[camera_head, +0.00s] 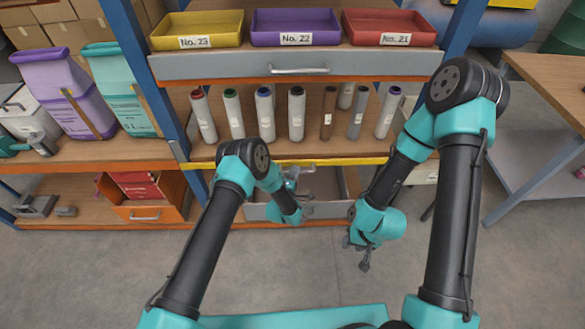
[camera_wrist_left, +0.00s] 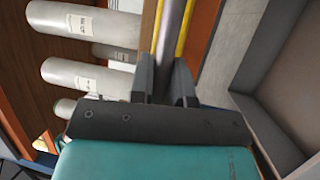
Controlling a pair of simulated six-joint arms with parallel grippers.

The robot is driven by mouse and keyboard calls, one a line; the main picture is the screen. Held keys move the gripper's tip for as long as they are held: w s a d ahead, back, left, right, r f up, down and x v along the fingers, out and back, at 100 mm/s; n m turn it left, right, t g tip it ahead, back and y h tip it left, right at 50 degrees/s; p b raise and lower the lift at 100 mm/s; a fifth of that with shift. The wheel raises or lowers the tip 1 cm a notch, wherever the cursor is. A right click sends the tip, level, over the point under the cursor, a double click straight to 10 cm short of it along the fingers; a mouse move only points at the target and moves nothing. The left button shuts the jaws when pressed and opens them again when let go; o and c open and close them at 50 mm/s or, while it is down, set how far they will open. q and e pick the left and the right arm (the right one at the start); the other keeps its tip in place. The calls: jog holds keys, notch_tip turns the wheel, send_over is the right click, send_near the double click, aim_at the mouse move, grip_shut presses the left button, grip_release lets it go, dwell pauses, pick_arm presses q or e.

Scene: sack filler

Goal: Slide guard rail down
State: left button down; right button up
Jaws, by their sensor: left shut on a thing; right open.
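The guard rail (camera_wrist_left: 172,28) is a grey bar in the left wrist view, running up from between my left fingers beside a yellow shelf edge. My left gripper (camera_wrist_left: 165,78) is shut on it. In the head view my left gripper (camera_head: 295,174) is at the front of the middle shelf, partly hidden by its own wrist. I cannot make out the rail clearly there. My right gripper (camera_head: 360,254) is open and empty, pointing down over the floor in front of the shelving.
Several capped tubes (camera_head: 296,114) stand on the middle shelf behind the yellow edge (camera_head: 345,161). A grey open drawer (camera_head: 330,209) is below. Coloured trays (camera_head: 295,27) are above. Sacks (camera_head: 62,92) stand left, and a workbench (camera_head: 548,75) is right. The floor in front is clear.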

pick_arm(q)
jog(key=shift+f, duration=0.25)
jog(key=c, duration=1.1)
grip_release()
